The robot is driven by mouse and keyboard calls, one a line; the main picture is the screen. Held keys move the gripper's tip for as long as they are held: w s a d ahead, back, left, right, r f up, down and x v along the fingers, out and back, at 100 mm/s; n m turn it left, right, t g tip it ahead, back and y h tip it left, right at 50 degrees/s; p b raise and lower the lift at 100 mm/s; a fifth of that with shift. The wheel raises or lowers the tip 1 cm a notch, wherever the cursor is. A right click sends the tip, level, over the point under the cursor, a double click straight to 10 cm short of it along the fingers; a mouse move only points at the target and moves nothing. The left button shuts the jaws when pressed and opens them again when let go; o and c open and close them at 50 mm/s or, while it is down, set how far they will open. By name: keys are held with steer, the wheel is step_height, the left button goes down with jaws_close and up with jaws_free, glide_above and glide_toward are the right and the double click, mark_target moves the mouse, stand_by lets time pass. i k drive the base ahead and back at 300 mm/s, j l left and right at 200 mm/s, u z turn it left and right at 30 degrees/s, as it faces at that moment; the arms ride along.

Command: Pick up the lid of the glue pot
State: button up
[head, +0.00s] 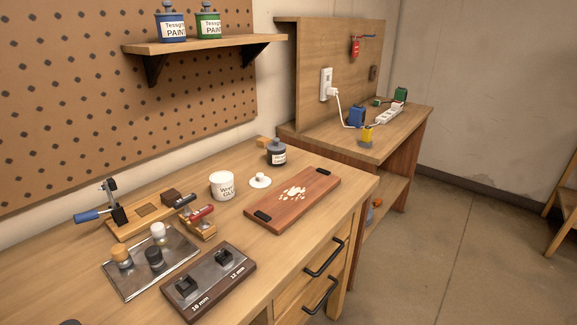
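The glue pot (222,187) is a white round pot with lettering on its side, standing on the wooden workbench in the head view. A white round lid (260,182) with a small knob on top lies flat on the bench just right of the pot, apart from it. My gripper is not in view.
A wooden board (290,203) with dark end grips and pale shavings lies right of the lid. A metal tray (140,282), a clamp fixture (128,222) and a dark block (207,288) are nearer. A shelf (195,43) overhangs the back.

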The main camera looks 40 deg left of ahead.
mark_target(260, 182)
steer(key=i+u, duration=0.2)
steer(key=i, duration=0.25)
steer(key=i+l+u, duration=0.2)
steer(key=i, duration=0.2)
steer(key=i+u, duration=0.15)
steer(key=u, duration=0.25)
steer(key=i+u, duration=0.2)
steer(key=u, duration=0.15)
steer(key=i+l+u, duration=0.1)
steer(key=u, duration=0.3)
steer(key=i+l+u, duration=0.15)
steer(key=u, duration=0.25)
steer(key=i+l+u, duration=0.1)
steer(key=i+u, duration=0.25)
steer(key=i+l+u, duration=0.1)
steer(key=u, duration=0.25)
steer(key=i+l+u, duration=0.2)
steer(key=l+u, duration=0.2)
steer(key=j, duration=0.1)
